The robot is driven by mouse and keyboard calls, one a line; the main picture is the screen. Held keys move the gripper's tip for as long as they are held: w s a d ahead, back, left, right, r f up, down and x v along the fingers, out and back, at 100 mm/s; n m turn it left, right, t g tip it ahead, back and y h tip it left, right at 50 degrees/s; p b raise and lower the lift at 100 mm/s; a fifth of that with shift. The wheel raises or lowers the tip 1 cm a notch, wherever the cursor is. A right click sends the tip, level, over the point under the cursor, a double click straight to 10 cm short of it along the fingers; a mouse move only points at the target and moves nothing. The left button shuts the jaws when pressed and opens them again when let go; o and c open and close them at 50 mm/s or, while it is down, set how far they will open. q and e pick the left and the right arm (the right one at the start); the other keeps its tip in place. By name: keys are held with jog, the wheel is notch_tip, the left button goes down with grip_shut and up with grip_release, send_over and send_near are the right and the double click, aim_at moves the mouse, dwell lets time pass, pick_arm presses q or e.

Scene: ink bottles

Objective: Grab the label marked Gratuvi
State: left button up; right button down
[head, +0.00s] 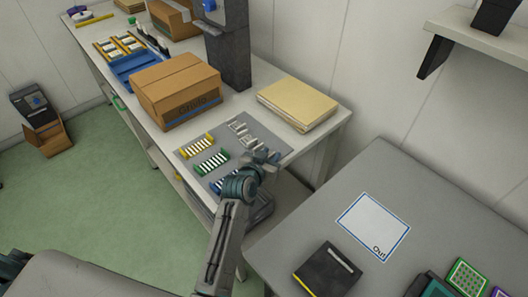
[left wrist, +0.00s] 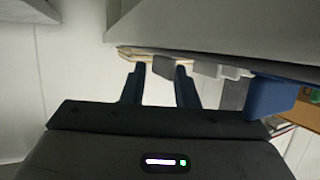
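My left gripper (head: 264,157) is over the right edge of a grey mat (head: 225,170) on the long table. In the left wrist view, its two blue fingers (left wrist: 160,88) stand apart, with a small grey block (left wrist: 163,67) beyond and between their tips. I see no contact. On the mat lie a yellow rack (head: 196,147), a green rack (head: 211,163), a blue rack (head: 220,184) and grey pieces (head: 238,128), partly hidden by my gripper. No writing reading Gratuvi is legible, so I cannot tell which is that label. My right gripper is not in view.
A cardboard box (head: 178,90) stands behind the mat and a stack of tan folders (head: 297,103) to its right. A dark grey column (head: 229,45) rises behind. The nearer grey table holds an "Out" sheet (head: 373,225) and a black box (head: 327,270).

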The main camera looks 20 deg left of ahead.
pick_arm(q)
jog(key=shift+x, duration=0.9)
grip_shut()
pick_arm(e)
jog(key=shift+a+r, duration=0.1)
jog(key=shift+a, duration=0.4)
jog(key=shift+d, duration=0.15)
